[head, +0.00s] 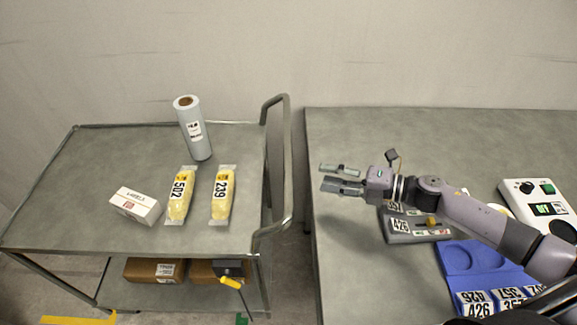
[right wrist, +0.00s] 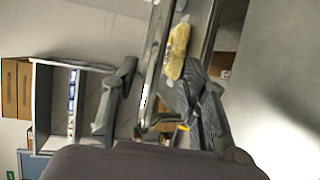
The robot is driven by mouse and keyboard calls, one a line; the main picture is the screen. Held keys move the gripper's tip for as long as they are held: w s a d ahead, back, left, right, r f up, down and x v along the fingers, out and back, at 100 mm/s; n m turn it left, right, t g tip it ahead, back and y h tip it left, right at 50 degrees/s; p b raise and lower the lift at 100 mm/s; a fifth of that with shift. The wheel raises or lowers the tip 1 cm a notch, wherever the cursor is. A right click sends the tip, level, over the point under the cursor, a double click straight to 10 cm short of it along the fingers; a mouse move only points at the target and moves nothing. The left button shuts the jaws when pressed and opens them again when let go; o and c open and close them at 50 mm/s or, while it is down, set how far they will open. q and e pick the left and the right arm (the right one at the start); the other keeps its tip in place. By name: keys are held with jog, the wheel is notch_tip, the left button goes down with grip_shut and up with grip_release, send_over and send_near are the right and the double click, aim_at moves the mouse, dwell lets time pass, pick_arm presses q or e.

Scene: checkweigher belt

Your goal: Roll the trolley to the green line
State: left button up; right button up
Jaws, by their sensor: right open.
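The trolley (head: 100,219) is a grey metal two-deck cart on the left in the head view. Its tube handle (head: 287,160) stands at its right end, facing the table. A small piece of green line (head: 241,319) shows on the floor at the bottom edge, below the trolley's right end. My right gripper (head: 327,177) is open and empty above the table's left edge, to the right of the handle and apart from it. In the right wrist view the open fingers (right wrist: 155,98) frame part of the trolley, beyond them. My left gripper is not in view.
The trolley carries a label roll (head: 195,130), a white box (head: 135,205) and two yellow packs (head: 180,196), with brown cartons (head: 153,271) below. A yellow floor mark (head: 80,320) lies bottom left. The table (head: 350,270) holds a scale, blue tray and control box at right.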

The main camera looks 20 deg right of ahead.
aim_at(287, 169)
jog(key=p+x, duration=0.2)
jog(key=x, duration=0.8)
jog(key=shift+r, duration=0.1)
jog(key=shift+p+x, duration=0.3)
jog(key=shift+x, duration=0.6)
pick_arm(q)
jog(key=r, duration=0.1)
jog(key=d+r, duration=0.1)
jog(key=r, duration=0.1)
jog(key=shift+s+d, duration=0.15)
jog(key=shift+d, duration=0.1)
pick_arm(e)
grip_shut()
